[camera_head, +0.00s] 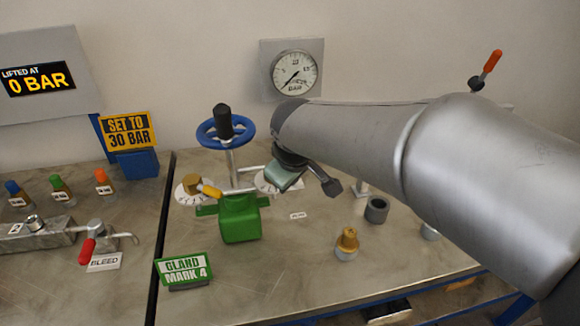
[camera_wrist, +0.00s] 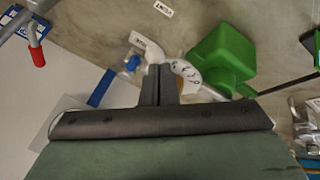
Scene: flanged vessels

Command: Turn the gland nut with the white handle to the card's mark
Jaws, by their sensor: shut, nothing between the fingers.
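The green card (camera_head: 183,268) reads "GLAND MARK 4". A green valve body (camera_head: 240,218) has a white numbered dial (camera_head: 190,192) on its left, with a brass nut (camera_head: 192,182) and yellow handle (camera_head: 210,191). A second white dial (camera_head: 268,188) is on its right, partly behind my gripper (camera_head: 331,186). A pale bar (camera_head: 250,169) shows above that dial; I cannot tell if it is the white handle. The nut there is hidden. In the wrist view, my shut, empty fingers (camera_wrist: 159,80) overlap a numbered dial (camera_wrist: 185,76) beside the green body (camera_wrist: 222,58).
A blue handwheel (camera_head: 226,131) rises on a stem behind the valve. A gauge (camera_head: 294,72) is on the wall. A loose brass fitting (camera_head: 347,241) and a dark ring (camera_head: 377,210) stand at right. A red-handled bleed valve (camera_head: 90,244) is at left.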

